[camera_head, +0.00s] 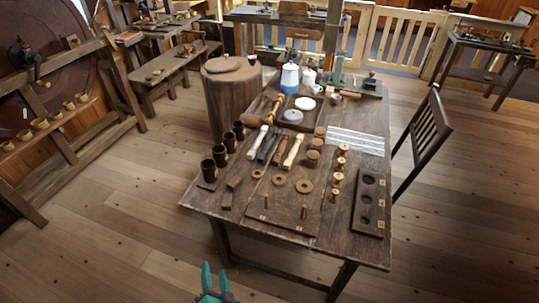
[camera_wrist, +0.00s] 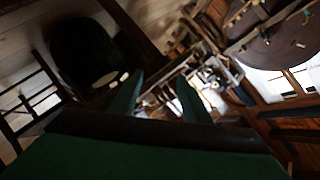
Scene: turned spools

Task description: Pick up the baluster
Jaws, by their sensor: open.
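A long turned wooden piece that looks like the baluster (camera_head: 274,109) lies slanted near the left edge of the tray, towards the back of the dark wooden table (camera_head: 235,213). I cannot be sure it is the baluster, as it is small in the picture. My gripper (camera_head: 215,282) is at the bottom of the head view, in front of the table and well apart from everything on it. Its green fingers are apart with nothing between them. The wrist view also shows the fingers (camera_wrist: 160,96) open, facing the distant room; no baluster can be made out there.
Several dark cups (camera_head: 220,155) line the table's left edge. Small turned spools (camera_head: 337,179), a dark holed block (camera_head: 370,203) and a pegged board (camera_head: 283,213) fill the right and front. A chair (camera_head: 427,130) stands at the right, a stump (camera_head: 228,105) behind left.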

